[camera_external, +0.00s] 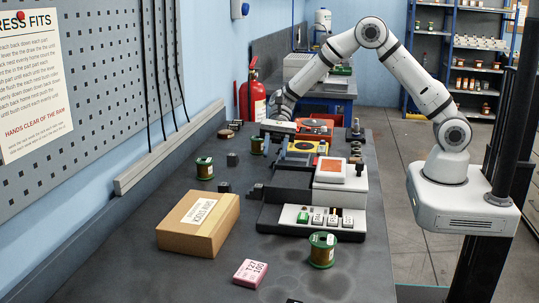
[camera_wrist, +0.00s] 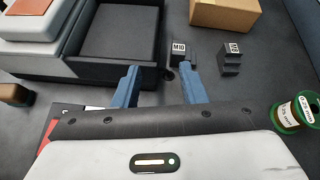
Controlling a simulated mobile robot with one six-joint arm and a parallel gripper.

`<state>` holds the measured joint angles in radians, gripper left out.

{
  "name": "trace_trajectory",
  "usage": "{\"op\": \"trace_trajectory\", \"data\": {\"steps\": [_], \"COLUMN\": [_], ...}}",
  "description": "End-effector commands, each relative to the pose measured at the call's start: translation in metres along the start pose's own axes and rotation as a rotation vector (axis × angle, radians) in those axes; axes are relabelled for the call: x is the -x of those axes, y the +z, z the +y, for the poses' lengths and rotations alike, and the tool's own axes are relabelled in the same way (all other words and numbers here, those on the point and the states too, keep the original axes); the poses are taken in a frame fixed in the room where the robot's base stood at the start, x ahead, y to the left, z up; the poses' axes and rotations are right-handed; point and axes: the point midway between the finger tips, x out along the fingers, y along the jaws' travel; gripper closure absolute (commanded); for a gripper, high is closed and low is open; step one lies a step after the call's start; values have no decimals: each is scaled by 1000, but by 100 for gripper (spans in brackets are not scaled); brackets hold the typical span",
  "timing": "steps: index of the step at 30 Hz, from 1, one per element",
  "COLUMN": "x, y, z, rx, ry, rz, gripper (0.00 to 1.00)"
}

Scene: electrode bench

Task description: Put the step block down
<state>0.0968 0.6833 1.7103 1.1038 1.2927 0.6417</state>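My gripper (camera_wrist: 160,84) has its two blue fingers apart, with only dark bench and a tray edge seen between them. In the external view my gripper hangs over the far part of the bench, its fingertips partly hidden. A dark stepped block (camera_wrist: 231,60) with a white label stands on the bench, ahead and to the right of the fingers in the wrist view. A second dark block (camera_wrist: 180,50), labelled M10, stands beside it, near the tray. Both are apart from the fingers. In the external view, dark blocks (camera_external: 224,187) stand behind the cardboard box.
A dark open tray (camera_wrist: 118,35) lies left of the blocks. A cardboard box (camera_external: 190,232) stands on the near bench. Green-ended spools (camera_external: 321,250) (camera_wrist: 298,113) stand about. A control panel (camera_external: 300,228) and a pink box (camera_external: 250,272) are nearer. A wall bounds the left side.

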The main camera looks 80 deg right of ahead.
Motion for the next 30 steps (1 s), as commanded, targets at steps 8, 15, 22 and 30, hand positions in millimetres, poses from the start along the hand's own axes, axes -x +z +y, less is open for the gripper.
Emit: {"op": "trace_trajectory", "data": {"steps": [8,15,22,30], "x": [-18,-25,-48,-83], "y": [-32,-32,-30,-28], "z": [-28,-31,-32,-33], "rx": [-146,-158,-159,-157], "ry": [-52,-56,-55,-52], "rz": [-115,-125,-124,-123], "gripper": [62,62,62,62]}}
